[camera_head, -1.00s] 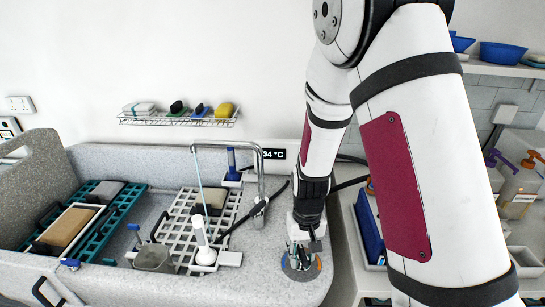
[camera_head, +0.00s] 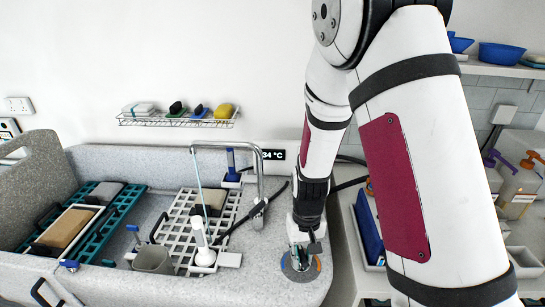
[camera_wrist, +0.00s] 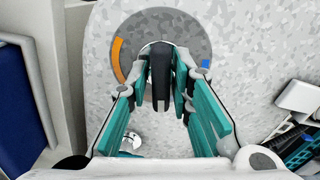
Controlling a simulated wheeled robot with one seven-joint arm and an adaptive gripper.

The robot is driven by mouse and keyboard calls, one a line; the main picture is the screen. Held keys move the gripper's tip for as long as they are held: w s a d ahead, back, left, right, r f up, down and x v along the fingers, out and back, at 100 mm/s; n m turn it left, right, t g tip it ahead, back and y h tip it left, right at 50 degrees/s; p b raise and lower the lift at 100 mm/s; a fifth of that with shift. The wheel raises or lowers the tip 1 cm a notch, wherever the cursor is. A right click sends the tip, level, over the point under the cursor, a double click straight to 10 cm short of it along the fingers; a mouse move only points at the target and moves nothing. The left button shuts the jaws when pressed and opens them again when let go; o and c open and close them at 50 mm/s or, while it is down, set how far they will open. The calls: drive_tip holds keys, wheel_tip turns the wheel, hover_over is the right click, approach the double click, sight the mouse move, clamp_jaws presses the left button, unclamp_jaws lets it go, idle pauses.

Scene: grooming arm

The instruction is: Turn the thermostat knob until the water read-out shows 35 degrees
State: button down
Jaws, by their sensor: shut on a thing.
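The thermostat dial (camera_head: 290,274) is a grey disc on the speckled counter at the tub's right end. In the wrist view, the dial (camera_wrist: 185,28) has an orange arc at left and a blue mark at right. A dark knob (camera_wrist: 160,72) stands at its middle, between my fingers. My gripper (camera_head: 301,258) points down over the dial, and in the wrist view my gripper (camera_wrist: 160,85) is shut on the knob. The water read-out (camera_head: 273,155) on the back wall shows 34 °C; its left edge is close behind the tap pipe.
A bent tap pipe (camera_head: 262,175) and black hose stand left of my arm. White grating (camera_head: 175,235) and a teal rack (camera_head: 108,205) lie over the tub. A blue item in a tray (camera_head: 369,230) and bottles (camera_head: 515,185) stand to the right.

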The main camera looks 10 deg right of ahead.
drive_tip(key=shift+a, duration=0.1)
idle(0.4)
drive_tip(key=c, duration=1.5)
unclamp_jaws()
drive_tip(key=shift+m, duration=0.5)
drive_tip(key=shift+r, duration=0.1)
drive_tip(key=shift+r+p, duration=1.85)
drive_tip(key=shift+r, duration=2.05)
drive_tip(key=shift+o, duration=0.5)
drive_tip(key=o, duration=0.5)
drive_tip(key=shift+c, duration=0.2)
drive_tip(key=shift+r, duration=0.1)
